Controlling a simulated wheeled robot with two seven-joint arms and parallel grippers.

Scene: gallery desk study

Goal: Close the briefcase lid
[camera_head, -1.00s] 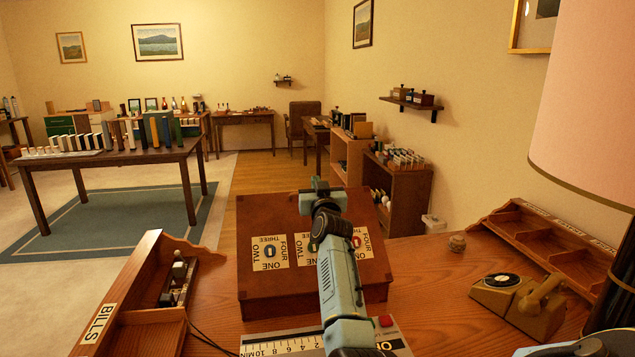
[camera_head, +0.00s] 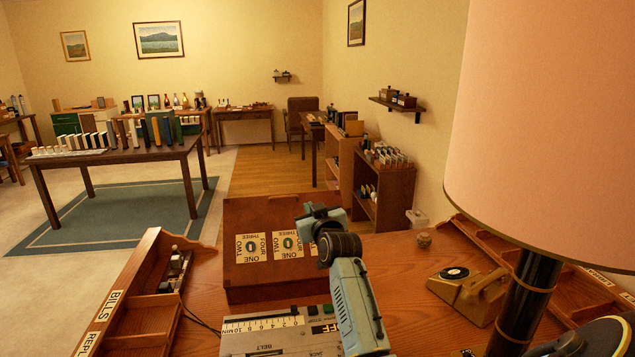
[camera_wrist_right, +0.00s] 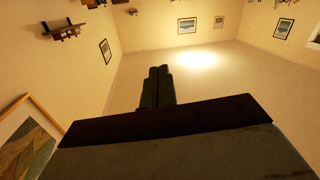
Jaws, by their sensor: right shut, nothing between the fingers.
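A brown wooden case (camera_head: 238,216) stands on the desk in the head view, and I take it to be the briefcase. Its top carries white dial plates marked with number words. The top looks down on the body, with no clear gap at the front; its right part is hidden behind my arm. My right gripper (camera_head: 312,212) is over the far right part of the case in the head view. I cannot tell whether it touches it. In the right wrist view its dark fingers (camera_wrist_right: 157,87) are together and hold nothing. My left gripper is out of view.
A control panel (camera_head: 262,343) lies in front of the case. A wooden tray marked BILLS (camera_head: 147,315) is on the left. A telephone (camera_head: 470,291) and a large lamp (camera_head: 535,150) stand on the right. Bare desk (camera_head: 400,262) shows between the case and telephone.

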